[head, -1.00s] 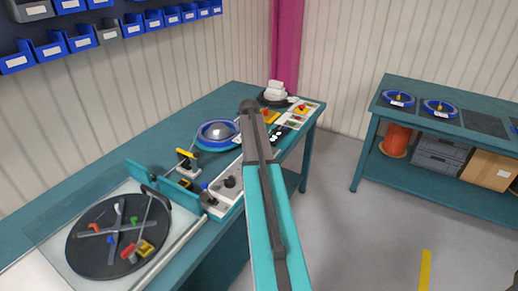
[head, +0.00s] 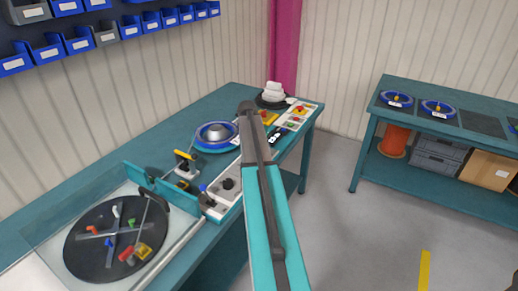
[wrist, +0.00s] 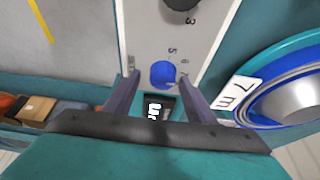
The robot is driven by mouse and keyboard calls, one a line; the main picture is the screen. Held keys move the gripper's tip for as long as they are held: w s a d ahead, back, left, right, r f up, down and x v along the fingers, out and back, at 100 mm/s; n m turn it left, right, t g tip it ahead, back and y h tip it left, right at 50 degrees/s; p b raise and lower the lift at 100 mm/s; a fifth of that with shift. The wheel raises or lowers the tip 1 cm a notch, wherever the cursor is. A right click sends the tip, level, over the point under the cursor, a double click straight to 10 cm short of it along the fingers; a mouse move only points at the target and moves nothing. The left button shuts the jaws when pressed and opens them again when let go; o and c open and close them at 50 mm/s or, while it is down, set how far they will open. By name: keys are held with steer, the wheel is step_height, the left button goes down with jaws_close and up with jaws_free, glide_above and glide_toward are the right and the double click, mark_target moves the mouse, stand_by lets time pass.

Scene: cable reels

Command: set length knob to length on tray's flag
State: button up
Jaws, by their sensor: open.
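In the wrist view, the blue length knob (wrist: 162,74) sits on a pale panel (wrist: 143,38) with printed numbers around it, among them 5 and 7. Its pointer setting is too unclear to read. My gripper (wrist: 157,77) is open, with one finger on each side of the knob; I cannot tell whether they touch it. The flag (wrist: 236,93) reads "7 m" and stands by the blue reel tray (wrist: 262,112) at the right. In the head view, the tray (head: 200,146) is on the bench, and my arm hides the gripper and the length knob.
A black knob (head: 228,184) sits on the panel nearer the head camera. A dark display (wrist: 157,108) is just below the blue knob, partly hidden. A black turntable (head: 88,247) is at the bench's near left. A second table (head: 460,128) stands right, across clear floor.

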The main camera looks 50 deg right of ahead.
steer(key=shift+a+r, duration=0.1)
steer(key=shift+r, duration=0.05)
steer(key=b+v, duration=0.2)
steer(key=v, duration=1.1)
steer(key=shift+r, duration=0.25)
stand_by(0.4)
